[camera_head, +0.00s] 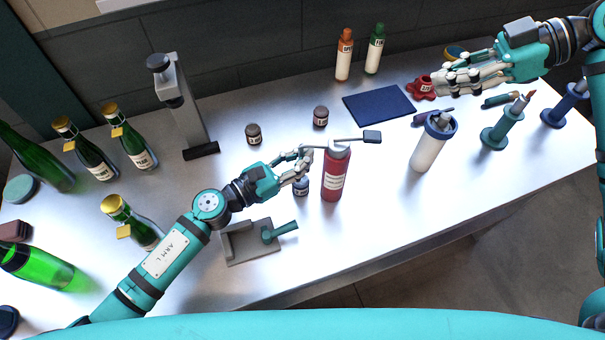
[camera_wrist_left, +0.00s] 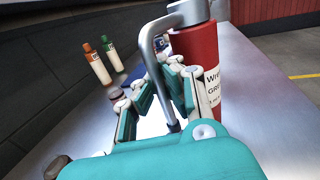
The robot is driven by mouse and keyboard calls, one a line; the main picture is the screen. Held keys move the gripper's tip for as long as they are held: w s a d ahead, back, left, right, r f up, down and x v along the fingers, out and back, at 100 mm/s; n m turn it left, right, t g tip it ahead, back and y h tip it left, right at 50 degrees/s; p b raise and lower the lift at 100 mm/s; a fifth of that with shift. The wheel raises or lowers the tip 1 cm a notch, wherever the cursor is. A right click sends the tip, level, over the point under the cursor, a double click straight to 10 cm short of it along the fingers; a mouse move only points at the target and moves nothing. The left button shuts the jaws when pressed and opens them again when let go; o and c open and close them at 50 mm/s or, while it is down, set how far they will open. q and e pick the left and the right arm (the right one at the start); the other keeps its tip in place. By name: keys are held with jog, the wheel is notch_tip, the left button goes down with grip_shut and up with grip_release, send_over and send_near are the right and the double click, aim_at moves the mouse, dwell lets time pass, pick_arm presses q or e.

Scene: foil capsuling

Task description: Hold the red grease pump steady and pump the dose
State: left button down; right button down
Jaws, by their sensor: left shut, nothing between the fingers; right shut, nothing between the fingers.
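The red grease pump (camera_head: 334,180) stands upright at the middle of the bench, with a white label and a grey head. Its lever ends in a dark pad (camera_head: 372,137) to the right. Its bent grey spout (camera_wrist_left: 148,50) comes down on the left of the red body (camera_wrist_left: 196,62) in the left wrist view. My left gripper (camera_head: 305,166) is shut and empty just left of the pump, its fingers (camera_wrist_left: 172,98) close beside the spout and body. Whether they touch is unclear. My right gripper (camera_head: 440,84) is shut and empty, far right above the back of the bench.
A small jar (camera_head: 301,187) and a grey bracket (camera_head: 250,243) sit near my left gripper. A white bottle with a blue collar (camera_head: 427,150) stands to the right. Dark jars (camera_head: 253,133) and a blue mat (camera_head: 380,104) lie behind. Green bottles (camera_head: 135,143) stand left. The front right bench is clear.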

pick_arm(q)
jog(key=c, duration=1.4)
grip_release()
jog(key=v, duration=1.2)
jog(key=shift+s, duration=0.1)
